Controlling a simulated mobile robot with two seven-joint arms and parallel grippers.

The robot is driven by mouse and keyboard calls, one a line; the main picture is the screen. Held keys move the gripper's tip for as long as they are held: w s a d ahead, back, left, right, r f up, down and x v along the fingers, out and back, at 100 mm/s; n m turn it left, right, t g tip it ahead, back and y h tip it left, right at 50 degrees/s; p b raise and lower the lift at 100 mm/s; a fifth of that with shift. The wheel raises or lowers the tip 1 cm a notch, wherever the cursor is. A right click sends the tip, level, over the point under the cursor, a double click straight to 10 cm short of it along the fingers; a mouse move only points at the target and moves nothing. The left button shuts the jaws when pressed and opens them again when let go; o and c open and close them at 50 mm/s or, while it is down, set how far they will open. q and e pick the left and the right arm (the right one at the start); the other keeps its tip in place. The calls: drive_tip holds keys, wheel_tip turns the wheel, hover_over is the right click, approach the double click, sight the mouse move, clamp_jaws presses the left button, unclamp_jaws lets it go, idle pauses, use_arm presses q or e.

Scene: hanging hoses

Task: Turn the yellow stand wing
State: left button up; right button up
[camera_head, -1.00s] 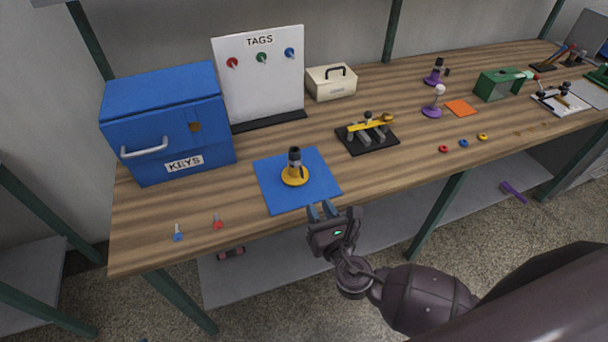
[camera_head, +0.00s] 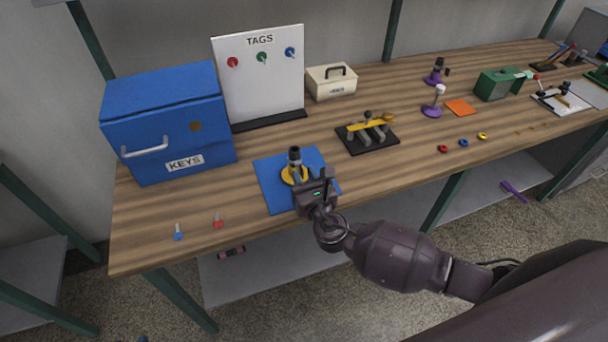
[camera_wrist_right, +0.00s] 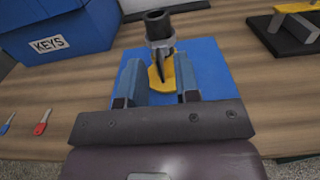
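The yellow stand (camera_head: 290,176) has a yellow round base and a dark grey upright post with a black top. It stands upright on a blue mat (camera_head: 270,188). My right gripper (camera_head: 307,175) is at the near side of the stand, over the mat. In the right wrist view the two blue fingers of the gripper (camera_wrist_right: 162,78) are apart, with the yellow stand (camera_wrist_right: 160,45) between and just beyond their tips. A thin dark part of the stand shows between the fingers; I cannot tell whether they touch it. My left gripper is not in view.
A blue KEYS box (camera_head: 170,125) stands left of the mat, and a white TAGS board (camera_head: 260,85) behind it. A black base with a yellow bar (camera_head: 368,132) is to the right. Blue and red keys (camera_head: 218,221) lie at the front left.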

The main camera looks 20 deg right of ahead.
drive_tip(key=shift+w, duration=0.25)
clamp_jaws()
